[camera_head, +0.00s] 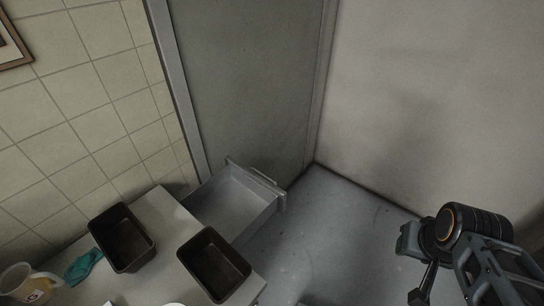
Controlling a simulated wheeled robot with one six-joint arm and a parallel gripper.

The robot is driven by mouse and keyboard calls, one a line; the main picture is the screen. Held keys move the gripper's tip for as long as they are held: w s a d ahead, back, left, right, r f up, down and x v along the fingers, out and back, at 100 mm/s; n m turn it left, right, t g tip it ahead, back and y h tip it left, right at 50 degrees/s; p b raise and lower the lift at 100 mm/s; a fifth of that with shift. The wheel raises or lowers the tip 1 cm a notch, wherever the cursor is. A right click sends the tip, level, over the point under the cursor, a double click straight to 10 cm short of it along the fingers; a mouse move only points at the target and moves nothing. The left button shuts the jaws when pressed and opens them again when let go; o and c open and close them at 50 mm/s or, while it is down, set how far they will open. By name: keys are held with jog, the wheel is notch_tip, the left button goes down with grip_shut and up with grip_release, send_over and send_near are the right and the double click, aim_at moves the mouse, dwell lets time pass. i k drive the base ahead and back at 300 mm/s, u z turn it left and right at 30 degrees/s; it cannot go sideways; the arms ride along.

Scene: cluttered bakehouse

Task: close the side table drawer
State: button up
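The side table (172,223) stands at the lower left, seen from above. Its grey metal drawer (238,206) is pulled out from the table's far right side and looks empty. A bar handle (256,172) runs along the drawer's front, facing the corner. My gripper (412,268) is at the lower right, over the floor, well apart from the drawer. Its fingers are only partly visible at this angle, and I cannot tell how far apart they are.
Two dark loaf tins, one on the left (122,238) and one on the right (213,264), sit on the tabletop. A teal cloth (83,267) and a pitcher (27,284) are at the left. Grey floor (325,235) between drawer and gripper is clear. Walls meet behind the drawer.

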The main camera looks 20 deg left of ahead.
aim_at(236, 202)
jog(key=i, duration=2.2)
jog(key=u, duration=4.15)
jog(key=i, duration=0.15)
jog(key=z, duration=0.7)
